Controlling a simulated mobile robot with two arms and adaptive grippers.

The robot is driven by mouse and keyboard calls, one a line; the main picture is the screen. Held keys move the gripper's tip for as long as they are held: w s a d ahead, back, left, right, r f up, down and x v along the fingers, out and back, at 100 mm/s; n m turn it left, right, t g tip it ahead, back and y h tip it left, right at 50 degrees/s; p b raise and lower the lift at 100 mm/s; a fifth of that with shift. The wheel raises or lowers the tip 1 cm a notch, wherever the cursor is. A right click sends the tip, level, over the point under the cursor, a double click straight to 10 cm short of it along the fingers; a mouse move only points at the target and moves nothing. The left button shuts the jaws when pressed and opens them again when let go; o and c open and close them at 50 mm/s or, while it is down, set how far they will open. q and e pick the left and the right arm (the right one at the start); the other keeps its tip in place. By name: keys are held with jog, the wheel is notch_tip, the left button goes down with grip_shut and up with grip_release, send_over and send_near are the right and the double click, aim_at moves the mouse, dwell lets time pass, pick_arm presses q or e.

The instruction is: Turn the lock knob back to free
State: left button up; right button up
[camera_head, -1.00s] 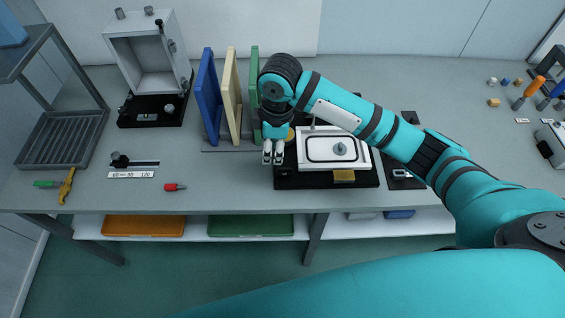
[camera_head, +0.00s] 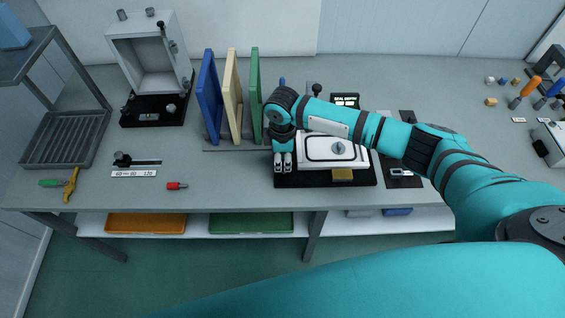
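A panel fixture with a white, black-outlined plate (camera_head: 312,155) sits on a black base (camera_head: 318,180) at the middle of the bench. A small grey knob (camera_head: 338,148) stands on the plate; I cannot tell if it is the lock knob or how it is turned. My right gripper (camera_head: 283,161) points down over the left end of the base, beside the plate and apart from the grey knob. Its two fingers are close together, and any gap or held thing is too small to make out. The gripper and wrist hide what is under them. My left gripper is out of view.
Blue (camera_head: 209,97), cream (camera_head: 232,97) and green (camera_head: 255,95) boards stand upright left of my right gripper. A yellow block (camera_head: 342,174) is at the base's front. A white open box (camera_head: 150,60) stands back left. The front-left bench has a red-tipped piece (camera_head: 175,186).

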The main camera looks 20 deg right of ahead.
aim_at(283, 167)
jog(key=shift+f, duration=1.85)
grip_shut()
